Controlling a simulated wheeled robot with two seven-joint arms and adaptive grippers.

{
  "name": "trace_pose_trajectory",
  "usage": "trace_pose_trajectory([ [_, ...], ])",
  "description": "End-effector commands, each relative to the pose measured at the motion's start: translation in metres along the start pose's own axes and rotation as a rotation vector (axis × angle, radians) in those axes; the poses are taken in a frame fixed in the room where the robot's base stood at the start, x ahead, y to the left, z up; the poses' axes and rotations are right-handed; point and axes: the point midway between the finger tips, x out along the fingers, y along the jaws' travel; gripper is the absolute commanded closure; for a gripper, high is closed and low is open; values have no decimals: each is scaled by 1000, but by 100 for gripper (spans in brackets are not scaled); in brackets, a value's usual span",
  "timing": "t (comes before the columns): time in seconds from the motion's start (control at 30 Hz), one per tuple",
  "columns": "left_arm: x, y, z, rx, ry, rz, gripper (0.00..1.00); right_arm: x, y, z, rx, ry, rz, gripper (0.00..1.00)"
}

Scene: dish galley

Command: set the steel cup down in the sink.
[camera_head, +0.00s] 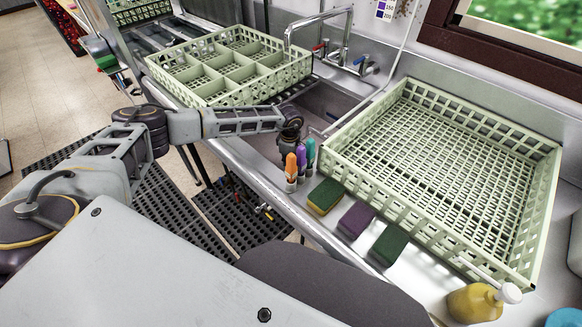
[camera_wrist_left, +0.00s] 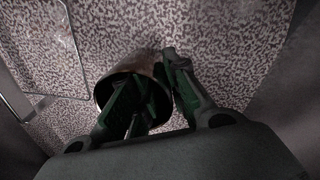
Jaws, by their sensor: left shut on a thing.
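The steel cup (camera_wrist_left: 104,86) shows in the left wrist view as a dark, shiny round mouth. My left gripper (camera_wrist_left: 155,84) is shut on its wall, with one finger inside the mouth and the other outside. The speckled sink floor (camera_wrist_left: 225,50) lies behind the cup; I cannot tell whether the cup touches it. In the head view my left gripper (camera_head: 289,140) reaches down at the near edge of the sink (camera_head: 327,102), and the cup is hidden there. My right gripper is not in view.
A divided green rack (camera_head: 180,82) stands left of the sink and an open one (camera_head: 420,190) right of it. Upright orange, purple and teal items (camera_head: 301,160) and several sponges (camera_head: 326,196) line the near counter. A faucet (camera_head: 340,50) stands behind the sink.

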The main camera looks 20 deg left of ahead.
Motion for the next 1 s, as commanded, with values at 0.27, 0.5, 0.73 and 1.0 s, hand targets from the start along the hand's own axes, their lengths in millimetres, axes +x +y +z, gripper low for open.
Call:
trace_pose_trajectory([
  [0.27,26,-3,0,0,1,-3,100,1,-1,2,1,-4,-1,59],
  [0.5,37,-3,0,1,0,0,100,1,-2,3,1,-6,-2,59],
  [0.73,37,-3,0,1,0,0,100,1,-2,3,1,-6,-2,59],
  [1.0,40,-3,0,1,0,0,100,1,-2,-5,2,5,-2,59],
])
